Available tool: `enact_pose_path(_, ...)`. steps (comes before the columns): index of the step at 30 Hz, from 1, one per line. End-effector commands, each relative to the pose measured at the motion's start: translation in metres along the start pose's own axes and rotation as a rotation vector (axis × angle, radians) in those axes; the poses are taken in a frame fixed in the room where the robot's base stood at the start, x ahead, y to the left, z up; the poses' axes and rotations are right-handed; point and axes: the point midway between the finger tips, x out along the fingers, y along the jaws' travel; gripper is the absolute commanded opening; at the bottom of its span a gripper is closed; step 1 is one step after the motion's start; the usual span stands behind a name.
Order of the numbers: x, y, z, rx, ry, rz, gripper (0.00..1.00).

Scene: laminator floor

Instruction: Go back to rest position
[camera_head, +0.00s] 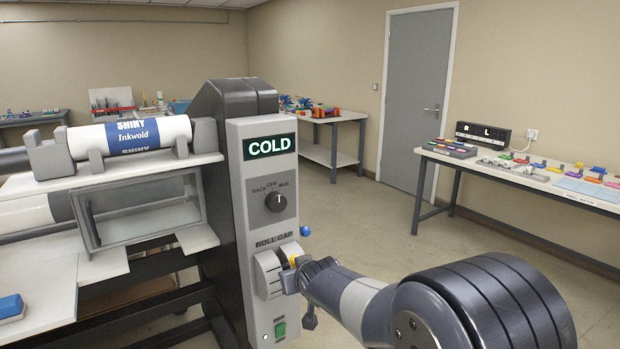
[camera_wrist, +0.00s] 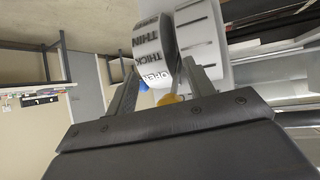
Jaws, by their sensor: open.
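The laminator's grey control panel (camera_head: 262,215) shows a lit green COLD display (camera_head: 270,147) and a black knob (camera_head: 275,202) marked BACK, OFF and RUN, its pointer at the upper right. Below, under ROLL GAP, is a pale grey wheel (camera_head: 270,273) with a yellow part (camera_head: 294,260). My gripper (camera_head: 292,275) is right at this wheel. In the wrist view, my gripper (camera_wrist: 160,85) is open, its fingers either side of the wheel's edge (camera_wrist: 152,50), which reads THIN, THICK and OPEN. The yellow part (camera_wrist: 170,99) shows between the fingers; contact cannot be told.
A green switch (camera_head: 280,328) sits low on the panel. A roll labelled SHINY Inkwold (camera_head: 130,137) lies on the laminator at left. A table with small coloured items (camera_head: 545,180) stands at right. Open floor (camera_head: 370,215) lies between laminator, table and grey door (camera_head: 415,95).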

Motion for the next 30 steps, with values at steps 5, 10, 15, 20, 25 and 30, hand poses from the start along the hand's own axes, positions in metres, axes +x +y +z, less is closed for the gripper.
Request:
enact_pose_path(5, 0.004, 0.0, 0.012, 0.014, 0.054, -0.004, 0.51)
enact_pose_path(10, 0.005, 0.001, 0.018, 0.026, 0.1, -0.008, 0.51)
enact_pose_path(15, 0.007, 0.001, 0.022, 0.035, 0.138, -0.011, 0.51)
enact_pose_path(20, 0.009, 0.0, 0.027, 0.044, 0.173, -0.015, 0.51)
enact_pose_path(25, 0.011, 0.0, 0.032, 0.056, 0.212, -0.019, 0.51)
enact_pose_path(30, 0.014, 0.0, 0.037, 0.065, 0.251, -0.023, 0.51)
